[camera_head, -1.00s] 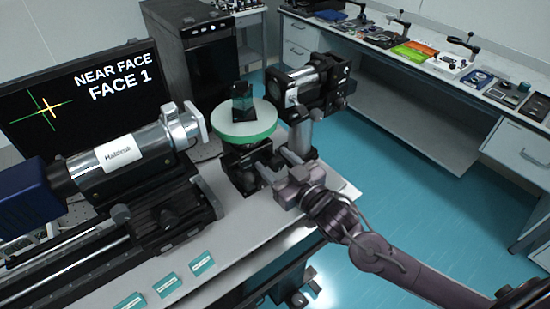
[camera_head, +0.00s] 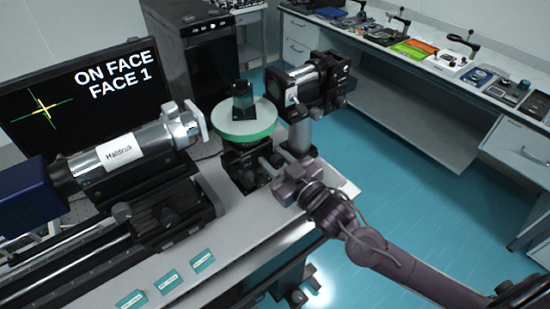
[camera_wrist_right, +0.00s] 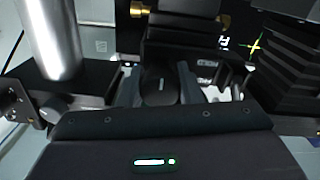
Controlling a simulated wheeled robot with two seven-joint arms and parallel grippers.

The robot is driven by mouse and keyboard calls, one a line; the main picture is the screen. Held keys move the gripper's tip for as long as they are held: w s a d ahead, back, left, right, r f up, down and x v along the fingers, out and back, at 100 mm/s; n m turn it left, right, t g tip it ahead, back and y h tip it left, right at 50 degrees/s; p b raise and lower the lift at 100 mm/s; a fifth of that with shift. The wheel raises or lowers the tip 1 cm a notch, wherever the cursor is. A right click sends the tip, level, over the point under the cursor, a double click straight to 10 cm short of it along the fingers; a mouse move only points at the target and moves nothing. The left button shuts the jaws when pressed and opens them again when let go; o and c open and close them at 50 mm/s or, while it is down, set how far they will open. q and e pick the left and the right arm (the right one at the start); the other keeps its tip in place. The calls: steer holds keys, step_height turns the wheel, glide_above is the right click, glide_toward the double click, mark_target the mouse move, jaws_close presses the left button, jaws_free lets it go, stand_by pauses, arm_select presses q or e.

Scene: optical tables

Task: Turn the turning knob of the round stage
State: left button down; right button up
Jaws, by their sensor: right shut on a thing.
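The round stage (camera_head: 243,133) has a white top and green rim and stands on a black base. A dark glassy block (camera_head: 243,100) stands upright on it. My right gripper (camera_head: 268,167) is at the front right of the stage base, below the disc. In the right wrist view the dark turning knob (camera_wrist_right: 160,86) with a pale mark sits between the fingers of my right gripper (camera_wrist_right: 160,92), which is shut on it. In the head view the knob is hidden by the gripper. My left gripper is not in view.
Small teal-edged cards (camera_head: 168,282) lie at the table front.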

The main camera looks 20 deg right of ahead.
mark_target(279, 166)
steer(key=shift+n, duration=0.3)
steer(key=o, duration=1)
steer(key=b+v, duration=0.1)
steer(key=v, duration=0.5)
steer(key=shift+s+f+b, duration=0.15)
steer(key=shift+s+b, duration=0.05)
steer(key=shift+b, duration=0.2)
steer(key=shift+s+d, duration=0.25)
steer(key=shift+s, duration=0.45)
